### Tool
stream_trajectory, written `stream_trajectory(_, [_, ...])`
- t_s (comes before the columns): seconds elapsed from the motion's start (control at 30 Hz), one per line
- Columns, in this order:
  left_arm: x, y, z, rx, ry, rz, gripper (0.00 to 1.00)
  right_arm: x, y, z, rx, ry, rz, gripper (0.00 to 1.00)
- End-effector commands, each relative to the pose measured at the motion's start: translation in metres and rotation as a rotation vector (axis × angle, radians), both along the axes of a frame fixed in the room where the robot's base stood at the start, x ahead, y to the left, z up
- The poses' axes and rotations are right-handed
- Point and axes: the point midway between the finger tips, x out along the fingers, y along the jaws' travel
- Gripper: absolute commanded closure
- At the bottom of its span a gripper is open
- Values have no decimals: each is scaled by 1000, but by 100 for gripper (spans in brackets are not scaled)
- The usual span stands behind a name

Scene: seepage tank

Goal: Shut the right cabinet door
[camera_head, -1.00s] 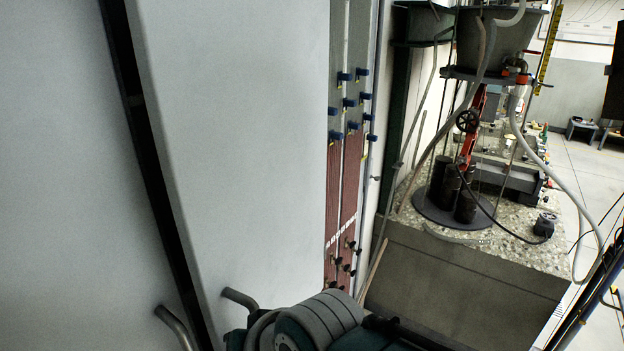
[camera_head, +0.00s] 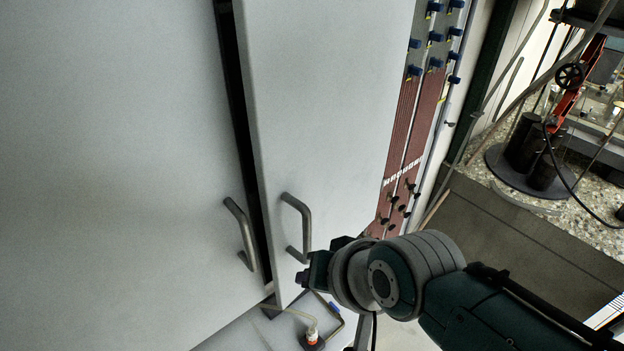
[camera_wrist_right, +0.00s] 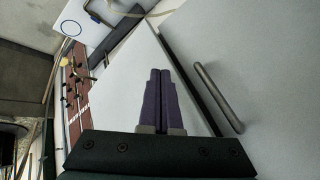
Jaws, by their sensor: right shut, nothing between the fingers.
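The right cabinet door (camera_head: 330,110) is a pale grey panel in the middle of the head view. A dark gap separates it from the left door (camera_head: 110,170), and its near edge stands slightly ajar. Its bent metal handle (camera_head: 300,228) is near that edge. My right gripper (camera_head: 306,280) is at the door's lower part, just below and right of the handle. In the right wrist view its purple fingers (camera_wrist_right: 160,98) are together and empty, in front of the right door (camera_wrist_right: 128,72). Whether they touch it cannot be told. My left gripper is out of view.
The left door's handle (camera_head: 241,234) sticks out beside the gap. A small red and white bottle (camera_head: 312,334) stands below the doors. A red-striped tube panel (camera_head: 410,130) is right of the door. A pebbled bench (camera_head: 560,215) with equipment is farther right.

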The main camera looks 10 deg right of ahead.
Motion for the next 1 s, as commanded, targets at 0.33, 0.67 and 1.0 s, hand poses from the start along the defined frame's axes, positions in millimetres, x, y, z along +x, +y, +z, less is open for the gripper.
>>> stream_trajectory(0.33, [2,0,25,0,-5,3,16,-36,2,53,4,-5,0,100])
stream_trajectory(0.67, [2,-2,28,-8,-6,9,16,-53,3,74,4,-3,0,100])
stream_trajectory(1.0, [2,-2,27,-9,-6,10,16,-54,3,75,3,-3,-1,100])
